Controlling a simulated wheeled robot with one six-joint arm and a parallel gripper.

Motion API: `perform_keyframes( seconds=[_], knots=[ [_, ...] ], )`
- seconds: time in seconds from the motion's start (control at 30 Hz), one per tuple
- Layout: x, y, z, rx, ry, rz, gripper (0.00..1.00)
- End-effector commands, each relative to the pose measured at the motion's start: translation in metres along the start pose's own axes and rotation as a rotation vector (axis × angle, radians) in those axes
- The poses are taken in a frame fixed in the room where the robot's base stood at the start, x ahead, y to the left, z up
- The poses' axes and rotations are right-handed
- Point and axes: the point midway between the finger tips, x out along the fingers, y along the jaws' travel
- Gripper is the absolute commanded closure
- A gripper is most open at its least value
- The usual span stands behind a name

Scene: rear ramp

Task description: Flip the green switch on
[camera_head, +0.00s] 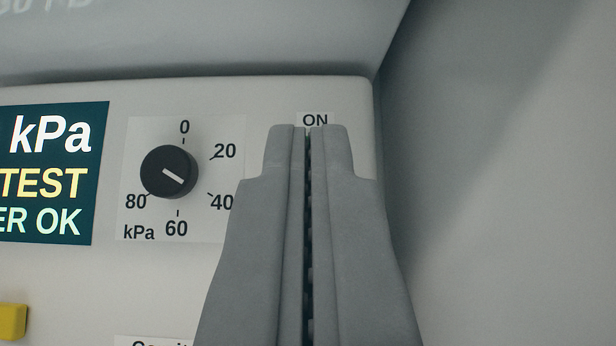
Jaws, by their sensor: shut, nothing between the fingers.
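My gripper (308,130) is shut and empty, its fingers pointing up in the picture in front of the right part of a white panel. Its tips lie just below an "ON" label (315,120) near the panel's upper right corner. The green switch is not visible; the fingers cover the area under the label. I cannot tell whether the fingertips touch anything on the panel.
Left of the fingers is a black dial (169,172) with a kPa scale marked from 0 to 80. Farther left are a dark teal display (50,172) and a yellow part (13,322). A grey surface (510,200) lies right of the panel edge.

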Motion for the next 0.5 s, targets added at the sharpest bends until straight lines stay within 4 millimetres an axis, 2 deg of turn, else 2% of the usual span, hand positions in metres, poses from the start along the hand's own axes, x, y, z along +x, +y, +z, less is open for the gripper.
perform_keyframes(
  seconds=[0.2,0.5],
  knots=[
    [-0.019,0.0,-0.004,0.0,0.0,0.0,1.0],
    [-0.021,0.0,-0.005,0.0,0.0,0.0,1.0]
  ],
)
